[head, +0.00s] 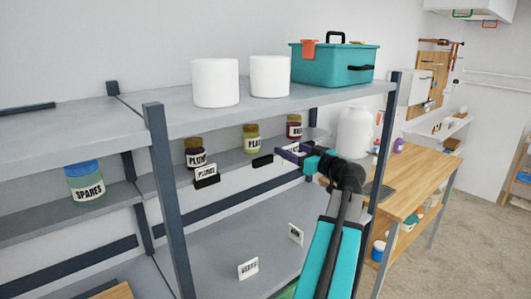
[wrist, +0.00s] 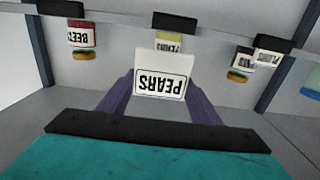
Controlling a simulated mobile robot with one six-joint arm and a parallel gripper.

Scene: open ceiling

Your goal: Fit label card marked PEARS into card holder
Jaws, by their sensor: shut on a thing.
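My gripper (wrist: 160,100) has purple fingers shut on the white PEARS card (wrist: 163,75), which looks upside down in the wrist view. The card (head: 291,148) shows only partly there. In the wrist view a black holder (wrist: 174,20) is beyond the card, apart from it in the picture. A yellow-lidded jar (head: 251,138) stands behind the empty holder; its label is partly hidden by the card in the wrist view.
A PLUMS card (head: 206,171) sits in the left holder, before a PLUMS jar (head: 195,154). A BEETS jar (wrist: 80,36) stands behind another black holder (wrist: 61,8). Two white cards (head: 248,269) (head: 296,234) stand on the lower shelf. A dark post (head: 168,200) bounds the bay.

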